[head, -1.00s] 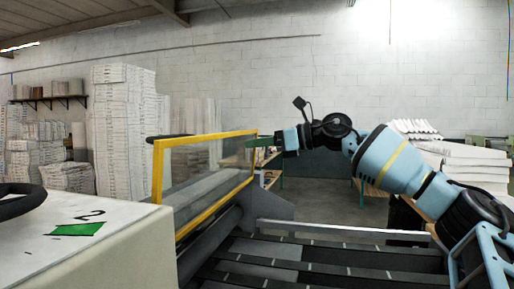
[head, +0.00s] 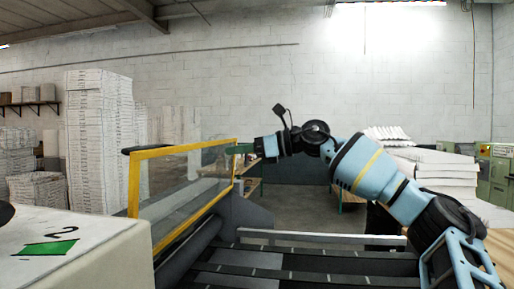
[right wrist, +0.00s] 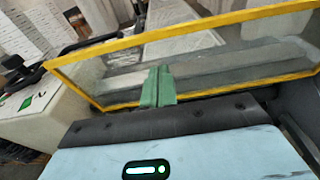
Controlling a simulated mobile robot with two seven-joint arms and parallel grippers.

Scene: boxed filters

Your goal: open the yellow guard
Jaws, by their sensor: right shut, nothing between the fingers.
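The yellow guard (head: 135,190) is a yellow frame around a clear panel, standing upright over the dark machine bed in the head view. In the right wrist view the guard (right wrist: 180,33) spans most of the picture. My right gripper (head: 236,149) reaches from the right to the guard's far upper end. Its green fingers (right wrist: 159,84) are together and empty, and show in front of the clear panel in the right wrist view. I cannot tell whether they touch the guard. My left gripper is not in view.
A beige machine housing (head: 80,255) with a green arrow and a number 2 stands at the lower left. Tall white stacks (head: 98,135) stand behind it. A dark slatted bed (head: 300,262) lies in front. White stacks (head: 440,175) stand at the right. Open floor shows beyond the bed.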

